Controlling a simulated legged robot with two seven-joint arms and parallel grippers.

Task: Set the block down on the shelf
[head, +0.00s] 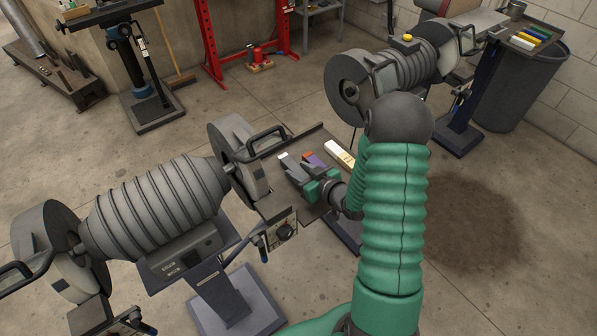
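The shelf (322,136) is a dark flat tray beside the near grinding machine. My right gripper (296,160) is low over it, with its green body at the right and grey fingers reaching toward the upper left. A purple block (317,160) with an orange patch beside it shows close against the fingers. I cannot tell whether it is between the fingers or lies beside them. A pale tip shows at the far end of the left finger. A white and yellow block (340,153) lies on the shelf to the right of the gripper. My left gripper is not in view.
The near buffing machine (160,205) stands left of the shelf, with a black handle (267,136) close by. A second machine (400,68) stands behind, with a far tray (535,31) of several coloured bars and a grey bin (515,90).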

